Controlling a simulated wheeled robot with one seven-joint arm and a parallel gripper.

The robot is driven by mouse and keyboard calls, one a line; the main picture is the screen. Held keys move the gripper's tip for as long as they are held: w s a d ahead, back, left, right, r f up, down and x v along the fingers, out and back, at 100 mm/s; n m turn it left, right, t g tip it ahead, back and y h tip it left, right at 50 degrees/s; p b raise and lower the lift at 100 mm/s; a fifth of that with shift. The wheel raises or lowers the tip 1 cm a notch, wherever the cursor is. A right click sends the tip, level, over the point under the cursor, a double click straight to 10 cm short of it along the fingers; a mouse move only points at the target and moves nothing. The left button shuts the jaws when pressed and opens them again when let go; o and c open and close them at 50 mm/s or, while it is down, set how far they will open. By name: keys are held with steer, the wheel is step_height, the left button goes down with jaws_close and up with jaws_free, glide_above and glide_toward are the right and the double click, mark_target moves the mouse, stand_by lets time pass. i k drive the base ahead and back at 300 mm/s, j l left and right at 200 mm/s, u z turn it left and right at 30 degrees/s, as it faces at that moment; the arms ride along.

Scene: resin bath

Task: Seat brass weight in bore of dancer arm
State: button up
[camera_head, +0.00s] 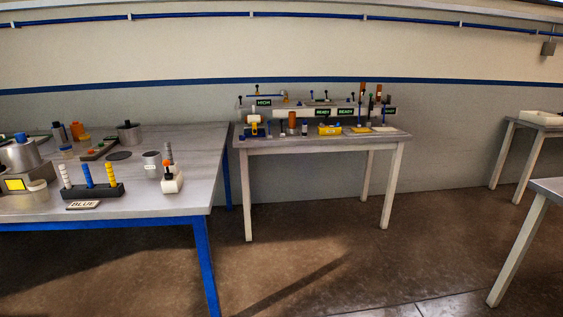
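I cannot pick out the brass weight or the dancer arm with its bore for certain at this distance. The far white-legged table (264,144) holds many small parts. On it a copper-brown cylinder (292,122) stands upright near the middle. Farther right, thin posts with brown tops (363,89) rise at the back. A yellow block (329,130) lies at the front of that table, and a smaller yellow-and-blue part (254,128) stands at its left end. My gripper is not in view.
A metal-topped table (140,196) with blue legs fills the left, with pots, a black rack (92,193) of coloured rods, and a "BLUE" sign (83,205). Two more tables stand at the right, one with a white tray (541,117). The floor (350,250) between is clear.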

mark_target(283, 93)
steer(key=i, duration=3.75)
steer(key=i+l+u, duration=0.2)
steer(key=i, duration=0.5)
steer(key=j, duration=0.1)
